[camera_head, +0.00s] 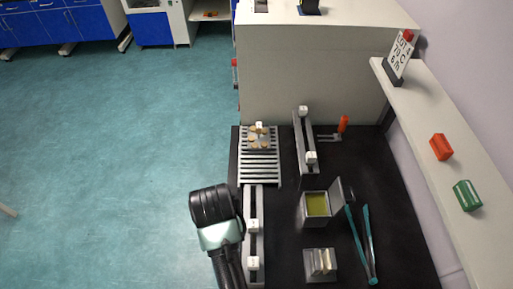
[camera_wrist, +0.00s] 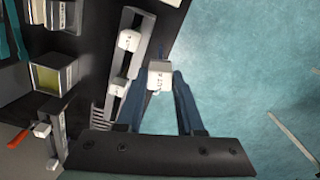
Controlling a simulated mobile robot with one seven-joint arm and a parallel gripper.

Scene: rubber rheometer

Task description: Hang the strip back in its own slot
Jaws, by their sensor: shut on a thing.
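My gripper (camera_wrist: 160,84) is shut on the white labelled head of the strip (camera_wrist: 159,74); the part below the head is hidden. In the wrist view, the held strip is just right of a grey rail (camera_wrist: 124,72), over the floor side. The rail carries two other white labelled heads, an upper (camera_wrist: 130,39) and a lower one (camera_wrist: 117,86). In the head view this rail (camera_head: 246,244) lies along the bench's left edge. The dark arm end beside it hides my fingers and the held strip.
A second rail (camera_head: 299,135) with white heads stands farther back. A slatted rack (camera_head: 260,170) holds a small tray. An open box with yellow contents (camera_head: 318,205), teal tongs (camera_head: 368,240) and a slotted block (camera_head: 320,264) occupy the bench's right side. Floor at left is clear.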

